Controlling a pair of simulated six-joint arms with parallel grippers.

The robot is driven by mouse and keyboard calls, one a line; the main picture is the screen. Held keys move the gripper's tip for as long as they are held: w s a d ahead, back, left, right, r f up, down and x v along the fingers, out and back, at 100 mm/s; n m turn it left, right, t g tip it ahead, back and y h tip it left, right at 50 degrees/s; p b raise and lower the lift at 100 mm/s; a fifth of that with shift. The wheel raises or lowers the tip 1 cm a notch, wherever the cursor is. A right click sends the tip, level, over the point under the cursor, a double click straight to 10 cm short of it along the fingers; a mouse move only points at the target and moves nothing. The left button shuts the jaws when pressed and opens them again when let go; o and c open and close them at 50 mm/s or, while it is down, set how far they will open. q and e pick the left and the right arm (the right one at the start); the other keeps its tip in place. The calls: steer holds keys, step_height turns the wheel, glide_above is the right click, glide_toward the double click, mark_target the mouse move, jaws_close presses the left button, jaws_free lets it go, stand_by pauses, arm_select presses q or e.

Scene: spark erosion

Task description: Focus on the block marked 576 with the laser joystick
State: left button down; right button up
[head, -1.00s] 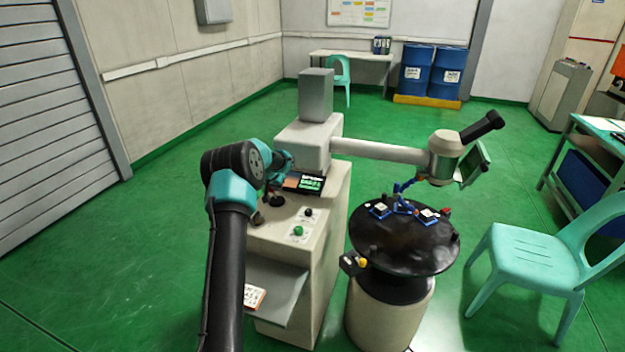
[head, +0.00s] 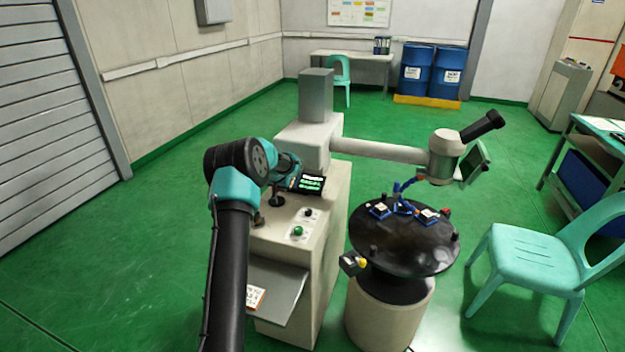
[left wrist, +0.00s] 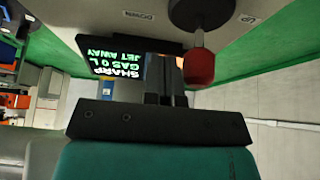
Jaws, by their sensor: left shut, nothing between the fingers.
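My left gripper (left wrist: 166,88) is shut and empty. In the left wrist view its fingers are beside a red-tipped joystick (left wrist: 198,66) on a dark round base (left wrist: 200,14), with a narrow gap in the picture. In the head view a dark joystick (head: 277,200) stands on the console top, just below my left wrist. On the round black table (head: 400,250), blue holders carry small pale-topped blocks, one at the left (head: 379,209) and one at the right (head: 427,215). Their numbers are too small to read. My right gripper is not in view.
The console display (head: 312,183) is lit beside my wrist; it shows inverted in the left wrist view (left wrist: 125,60). A green button (head: 298,231) is on the console. The microscope-like head (head: 446,155) overhangs the table. A chair (head: 535,255) stands at the right.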

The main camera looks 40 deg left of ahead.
arm_select(q)
steer(key=shift+r, duration=0.1)
step_height(320, 180, up, 7)
stand_by(0.9)
stand_by(0.3)
